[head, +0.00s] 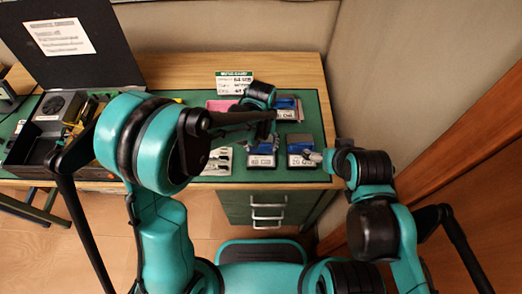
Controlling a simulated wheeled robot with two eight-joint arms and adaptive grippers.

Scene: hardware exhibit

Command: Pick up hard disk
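Several hard disks with blue and grey bodies stand on the green mat, each by a white label. One is at the back right (285,103), one at the front middle (264,147) and one at the front right (298,142). My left gripper (271,123) hangs over the mat between the back and front disks, partly hidden by its own arm. I cannot tell whether its fingers are open. My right gripper (314,157) is small in view, beside the front right disk and its label. Whether it touches them is unclear.
The wooden table (295,66) has a green mat (322,118). A sign (234,83) stands at the back. An open black case (30,150) with parts is at the left. A pink item (218,105) lies behind my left forearm. Walls close in on the right.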

